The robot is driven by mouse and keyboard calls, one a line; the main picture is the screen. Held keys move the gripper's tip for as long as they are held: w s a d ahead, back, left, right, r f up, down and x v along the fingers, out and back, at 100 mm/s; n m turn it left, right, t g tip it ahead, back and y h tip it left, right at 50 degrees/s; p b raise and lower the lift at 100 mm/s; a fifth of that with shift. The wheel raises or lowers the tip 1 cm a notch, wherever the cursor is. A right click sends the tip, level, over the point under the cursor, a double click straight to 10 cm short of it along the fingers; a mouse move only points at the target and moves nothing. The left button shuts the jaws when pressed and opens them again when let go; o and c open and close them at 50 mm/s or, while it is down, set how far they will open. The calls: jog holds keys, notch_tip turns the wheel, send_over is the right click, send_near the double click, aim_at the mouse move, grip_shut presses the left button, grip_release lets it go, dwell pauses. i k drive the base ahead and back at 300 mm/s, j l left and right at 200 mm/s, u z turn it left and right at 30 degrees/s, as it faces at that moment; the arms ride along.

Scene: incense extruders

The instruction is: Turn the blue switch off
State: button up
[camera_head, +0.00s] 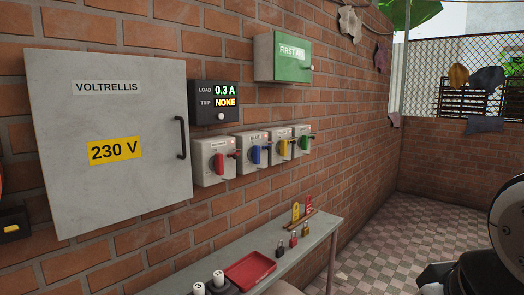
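The blue switch (256,154) is a blue handle on a light grey box on the brick wall, second from the left in a row of switch boxes. Its handle looks roughly upright; the small markings around it are too small to read. A red switch (218,163) is on its left, and a yellow switch (284,147) and a green switch (304,142) are on its right. Dark and white parts of my arm show at the lower right, well apart from the switches. I cannot make out my gripper's fingers there.
A black display (214,101) above the switches reads LOAD 0.3 A, TRIP NONE. A large grey cabinet (105,125) is at left, a green first-aid box (291,57) above. Below, a narrow shelf (225,250) holds a red tray (250,269) and padlocks. Tiled floor at right is clear.

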aim_at(255, 152)
jog(key=i+j+z, duration=0.1)
jog(key=i+z, duration=0.3)
jog(key=i+j+z, duration=0.25)
jog(key=i+z, duration=0.15)
jog(key=i, duration=0.1)
